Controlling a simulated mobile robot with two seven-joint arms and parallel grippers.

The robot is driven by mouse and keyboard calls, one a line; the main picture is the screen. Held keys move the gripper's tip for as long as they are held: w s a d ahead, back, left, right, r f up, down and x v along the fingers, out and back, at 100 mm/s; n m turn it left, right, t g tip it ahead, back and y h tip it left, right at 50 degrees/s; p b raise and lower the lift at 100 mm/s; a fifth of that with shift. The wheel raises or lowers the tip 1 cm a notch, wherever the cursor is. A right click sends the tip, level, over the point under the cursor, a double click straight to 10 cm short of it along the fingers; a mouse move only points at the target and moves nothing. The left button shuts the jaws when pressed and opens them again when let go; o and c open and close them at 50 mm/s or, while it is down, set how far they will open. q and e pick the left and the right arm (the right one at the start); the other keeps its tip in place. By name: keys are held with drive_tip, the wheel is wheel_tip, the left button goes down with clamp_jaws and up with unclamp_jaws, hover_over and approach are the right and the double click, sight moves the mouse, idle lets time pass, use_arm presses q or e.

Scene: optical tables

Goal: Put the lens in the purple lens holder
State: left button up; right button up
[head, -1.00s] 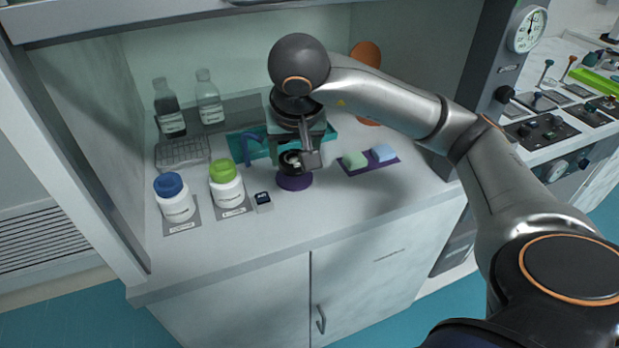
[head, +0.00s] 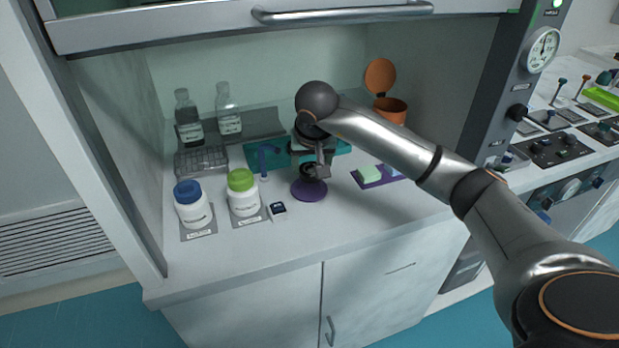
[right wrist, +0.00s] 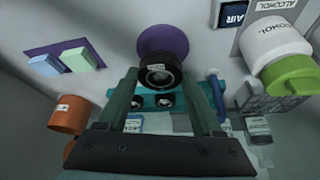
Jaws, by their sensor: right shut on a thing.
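The lens (right wrist: 160,75) is a short black cylinder with a small white label, between the fingertips of my right gripper (right wrist: 160,78) in the right wrist view. The gripper is shut on it. The purple lens holder (right wrist: 163,40) is a round purple piece right beside the lens in that view. In the head view the holder (head: 309,191) stands on the worktop, with the dark lens (head: 307,170) over it, partly hidden by my right gripper (head: 320,168). Whether the lens touches the holder or sits in it, I cannot tell. My left gripper is not in view.
A teal tray (right wrist: 182,101) with dark round parts lies behind the holder. A blue post (head: 263,162) and two white bottles (head: 243,195) stand to the left. A purple mat (head: 362,183) with sponges and an orange bin (head: 391,108) are to the right.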

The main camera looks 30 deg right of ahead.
sight(310, 191)
drive_tip(key=shift+w+d+f, duration=0.25)
drive_tip(key=shift+w+f, duration=0.55)
drive_tip(key=shift+f, duration=0.3)
drive_tip(key=shift+w+d+f, duration=0.1)
drive_tip(key=shift+w+f, duration=0.05)
drive_tip(key=shift+f, duration=1.45)
drive_tip(key=shift+f, duration=0.2)
drive_tip(key=o, duration=1.4)
drive_tip(key=shift+r, duration=0.55)
drive_tip(key=v, duration=1.1)
drive_tip(key=shift+s+p, duration=0.25)
drive_tip(key=shift+p, duration=0.1)
